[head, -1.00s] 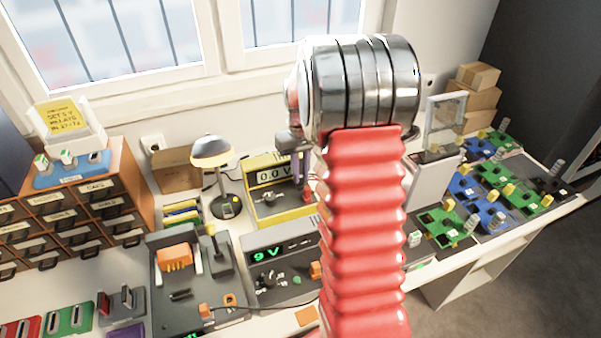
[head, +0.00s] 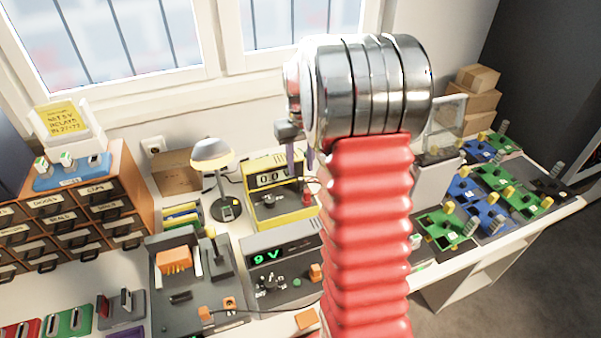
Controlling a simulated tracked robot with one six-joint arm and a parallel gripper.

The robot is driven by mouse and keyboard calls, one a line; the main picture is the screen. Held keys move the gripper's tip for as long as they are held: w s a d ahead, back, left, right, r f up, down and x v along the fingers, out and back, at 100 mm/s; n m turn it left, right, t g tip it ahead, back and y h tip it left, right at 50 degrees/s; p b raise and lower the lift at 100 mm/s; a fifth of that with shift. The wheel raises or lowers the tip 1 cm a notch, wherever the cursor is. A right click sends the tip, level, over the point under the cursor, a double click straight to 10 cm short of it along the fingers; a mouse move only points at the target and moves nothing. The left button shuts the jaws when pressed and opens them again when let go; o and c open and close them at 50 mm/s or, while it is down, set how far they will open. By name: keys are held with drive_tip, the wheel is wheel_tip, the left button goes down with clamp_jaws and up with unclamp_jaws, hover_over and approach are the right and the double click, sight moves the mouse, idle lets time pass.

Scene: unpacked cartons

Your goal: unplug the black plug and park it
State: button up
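The yellow meter (head: 283,213) stands at the back of the bench, with a lit display and a round knob. A red plug or post (head: 308,189) is at its right side. I cannot make out a black plug for certain; part of the meter's right side is close to my gripper and arm. My gripper (head: 300,160) hangs from the metal wrist above the meter's upper right. Its two purple fingers show apart with a gap between them, and nothing is visible in the gap. My red arm hides the bench to the right of the meter.
A grey 9 V supply (head: 285,262) stands in front of the meter. A lamp (head: 222,180) is to its left. A dark panel (head: 180,312) with orange plugs and a cable lies front left. Brown drawers (head: 70,215) stand far left, circuit boards (head: 480,205) at right.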

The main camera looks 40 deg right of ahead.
sight(301, 178)
wheel_tip(301, 178, up, 9)
idle(0.4)
idle(0.4)
drive_tip(key=s+a+r+n+t, duration=0.2)
drive_tip(key=s+a+t, duration=0.3)
drive_tip(key=s+a, duration=1.6)
drive_tip(key=a+r, duration=0.1)
drive_tip(key=a, duration=0.2)
drive_tip(key=shift+s+a+r+n+t, duration=0.15)
drive_tip(key=shift+s+a+n+t, duration=0.15)
drive_tip(key=shift+a+n, duration=0.1)
drive_tip(key=shift+c, duration=0.5)
